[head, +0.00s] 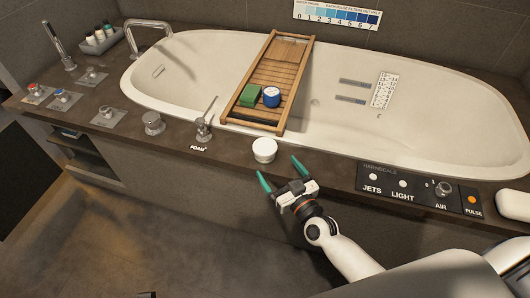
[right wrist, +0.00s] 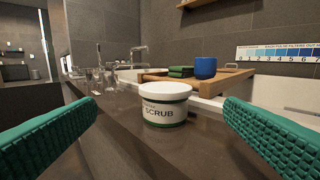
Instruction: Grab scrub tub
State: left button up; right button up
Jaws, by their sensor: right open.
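The scrub tub (head: 264,150) is a small white round tub with a lid, upright on the dark tub ledge in front of the wooden bath tray. In the right wrist view, the scrub tub (right wrist: 165,104) shows a "SCRUB" label and a green band at its base. My right gripper (head: 281,170) is open, its green fingertips just in front of the scrub tub. In the right wrist view, the fingers of my right gripper (right wrist: 165,135) stand wide on either side, with the tub ahead between them and not touched. My left gripper is not in view.
A metal lever (head: 205,122) stands left of the scrub tub. A control panel (head: 418,190) lies to the right.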

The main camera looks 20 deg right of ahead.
aim_at(263, 143)
jog(key=w, duration=0.2)
jog(key=w+a+b, duration=0.1)
jog(key=w, duration=0.2)
jog(key=shift+w, duration=0.3)
jog(key=w+b, duration=0.1)
jog(key=w, duration=0.3)
jog(key=shift+w+a, duration=0.15)
jog(key=shift+w, duration=0.2)
jog(key=shift+w+a+r, duration=0.1)
jog(key=shift+w, duration=0.4)
jog(key=c, duration=1.1)
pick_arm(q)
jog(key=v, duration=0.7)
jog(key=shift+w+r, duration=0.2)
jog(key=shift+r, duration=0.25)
pick_arm(e)
jog(key=shift+c, duration=0.2)
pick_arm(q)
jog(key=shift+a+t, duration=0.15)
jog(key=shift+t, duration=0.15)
pick_arm(e)
jog(key=shift+r, duration=0.2)
